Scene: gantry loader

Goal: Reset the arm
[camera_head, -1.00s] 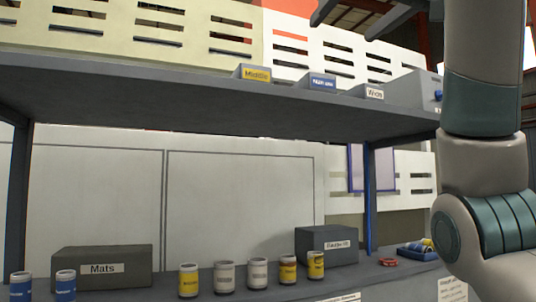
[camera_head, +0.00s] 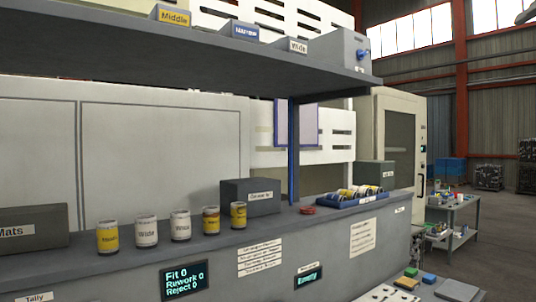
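Neither gripper is in the head view. The arm that filled the right side earlier is out of view now. The bench (camera_head: 130,272) spans the front and left, with a row of small cans on its ledge. These are a yellow can (camera_head: 108,237), white cans labelled "Wide" (camera_head: 146,232), and further yellow cans (camera_head: 211,220). What the grippers hold, if anything, is hidden.
A shelf (camera_head: 180,60) overhangs the bench, carrying labelled blocks and a grey box (camera_head: 340,50). Grey boxes (camera_head: 250,197), a red disc (camera_head: 307,210) and a blue tray (camera_head: 345,202) stand on the ledge. A side table (camera_head: 452,212) stands at right, with open floor beyond.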

